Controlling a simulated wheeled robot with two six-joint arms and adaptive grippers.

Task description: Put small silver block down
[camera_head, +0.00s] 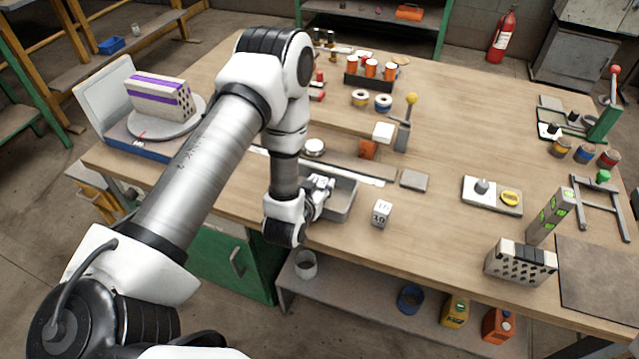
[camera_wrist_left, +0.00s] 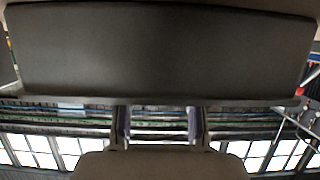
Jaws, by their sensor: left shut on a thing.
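My left gripper (camera_head: 322,188) is at the grey metal tray (camera_head: 347,212) near the front edge of the workbench, with its wrist at the tray's left side. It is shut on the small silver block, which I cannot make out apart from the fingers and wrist. In the left wrist view the two narrow fingers (camera_wrist_left: 158,125) stand apart below a broad dark grey surface that fills the top; I cannot tell what that surface is. My right gripper is not in view.
A white cube marked 10 (camera_head: 381,214) stands right of the tray. A flat grey plate (camera_head: 414,180) lies behind it. A perforated block (camera_head: 520,262) is at the front right. A purple-striped brick (camera_head: 160,97) sits at the left. Bare wood lies right of the cube.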

